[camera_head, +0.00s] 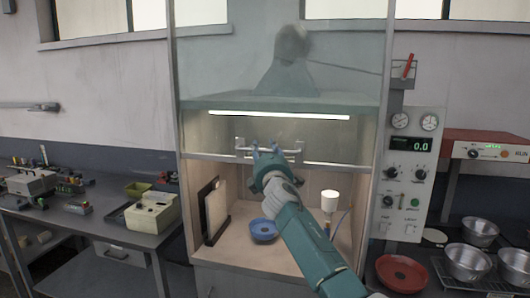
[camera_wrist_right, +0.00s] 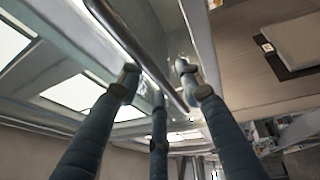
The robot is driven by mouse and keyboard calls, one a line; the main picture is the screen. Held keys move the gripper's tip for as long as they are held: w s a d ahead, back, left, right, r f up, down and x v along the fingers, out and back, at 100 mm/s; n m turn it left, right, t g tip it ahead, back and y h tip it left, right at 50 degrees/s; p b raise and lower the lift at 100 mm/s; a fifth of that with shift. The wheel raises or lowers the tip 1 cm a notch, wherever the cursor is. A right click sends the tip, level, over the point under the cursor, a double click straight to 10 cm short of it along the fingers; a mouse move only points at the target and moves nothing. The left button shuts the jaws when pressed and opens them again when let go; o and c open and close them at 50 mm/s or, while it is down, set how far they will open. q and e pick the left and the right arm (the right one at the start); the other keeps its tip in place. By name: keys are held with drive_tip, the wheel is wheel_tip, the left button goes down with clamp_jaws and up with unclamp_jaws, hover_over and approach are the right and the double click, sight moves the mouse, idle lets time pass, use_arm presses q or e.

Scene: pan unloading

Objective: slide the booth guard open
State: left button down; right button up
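The booth guard (camera_head: 340,140) is a clear panel in a pale frame across the booth front. Its lower rail lies below the lit strip, and the booth's lower part shows open beneath. A pale bar handle (camera_head: 292,152) runs level on the guard. My right gripper (camera_head: 265,152) is at the handle, fingers up. In the right wrist view, the handle bar (camera_wrist_right: 135,42) runs slanting between the spread fingers of the right gripper (camera_wrist_right: 157,78). The fingers look open; whether any touches the bar is unclear. My left gripper is in neither view.
Inside the booth are a blue bowl (camera_head: 263,230), a dark-framed panel (camera_head: 214,211) and a white cup-topped stand (camera_head: 330,199). A control panel (camera_head: 408,185) adjoins on the right, with metal pans (camera_head: 468,262) and a red dish (camera_head: 402,272) beyond. A cluttered bench (camera_head: 90,222) stands left.

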drive_tip(key=shift+s, duration=0.1)
drive_tip(key=shift+s+d+f, duration=0.1)
drive_tip(key=shift+s+f, duration=0.05)
drive_tip(key=shift+s, duration=0.4)
drive_tip(key=a+v, duration=0.1)
drive_tip(key=v, duration=0.9)
drive_tip(key=shift+s+d, duration=0.35)
drive_tip(key=shift+d, duration=0.1)
drive_tip(key=shift+f, duration=0.1)
